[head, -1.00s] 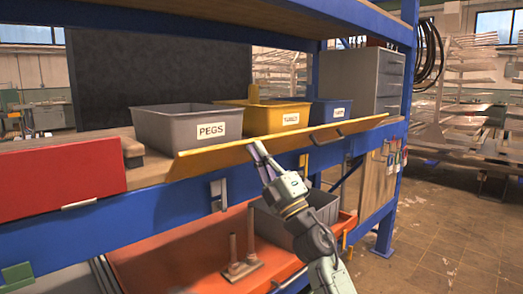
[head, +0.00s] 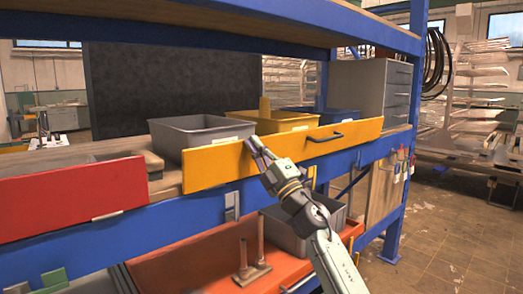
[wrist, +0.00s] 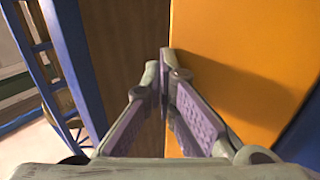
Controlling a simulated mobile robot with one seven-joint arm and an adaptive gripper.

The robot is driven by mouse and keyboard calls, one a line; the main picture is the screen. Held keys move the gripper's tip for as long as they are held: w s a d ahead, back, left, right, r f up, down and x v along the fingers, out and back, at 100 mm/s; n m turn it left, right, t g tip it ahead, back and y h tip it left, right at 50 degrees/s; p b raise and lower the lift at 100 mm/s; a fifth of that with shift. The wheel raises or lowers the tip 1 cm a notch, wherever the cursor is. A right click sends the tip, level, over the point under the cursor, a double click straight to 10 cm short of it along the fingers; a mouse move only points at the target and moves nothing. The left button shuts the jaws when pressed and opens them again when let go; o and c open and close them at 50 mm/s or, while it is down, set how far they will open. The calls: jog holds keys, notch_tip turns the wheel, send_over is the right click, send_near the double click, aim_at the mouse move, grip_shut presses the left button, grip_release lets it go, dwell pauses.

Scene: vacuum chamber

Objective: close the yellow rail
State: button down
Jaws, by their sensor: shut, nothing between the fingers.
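The yellow rail (head: 217,164) is a long panel along the front edge of the shelf. In the head view it stands close to upright, with a dark handle (head: 324,137) towards its right end.
A grey bin (head: 196,132), a yellow bin (head: 280,121) and a blue bin (head: 337,108) stand behind the rail. A red rail (head: 70,200) is at the left. Below are an orange lower shelf (head: 190,276) and another grey bin (head: 287,238). Open floor lies to the right.

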jog(key=shift+w+a+r, duration=0.3)
jog(key=shift+w+a, duration=0.15)
jog(key=shift+w, duration=0.2)
dwell(0.4)
